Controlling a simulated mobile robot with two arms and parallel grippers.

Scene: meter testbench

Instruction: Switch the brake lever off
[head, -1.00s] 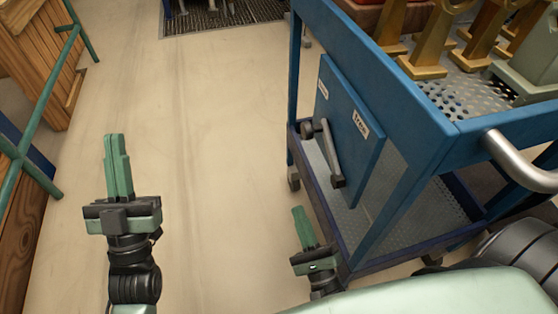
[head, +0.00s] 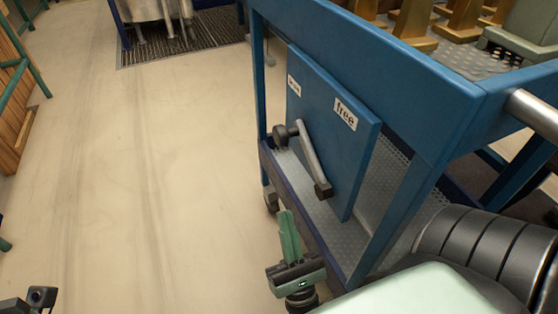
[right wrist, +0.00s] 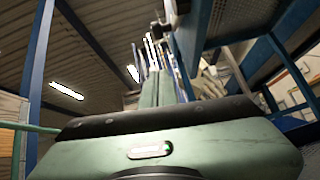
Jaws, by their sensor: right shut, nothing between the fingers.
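The brake lever (head: 309,158) is a grey handle on a blue panel (head: 352,150) at the side of a blue cart. It slopes from a dark round pivot at its upper left down to a dark end at its lower right. The panel's right label (head: 346,114) reads "free"; the left label is too small to read. My right gripper (head: 288,222), with green fingers, is shut and empty. In the head view it is below the lever and apart from it. Its shut fingers also show in the right wrist view (right wrist: 162,88). My left gripper's fingers are out of view.
The blue cart (head: 400,60) carries brass-coloured stands (head: 410,25) on top and has a metal handle (head: 535,112) at the right. A lower shelf (head: 380,190) lies behind the panel. The floor (head: 150,170) left of the cart is clear. A dark grate (head: 190,45) is at the back.

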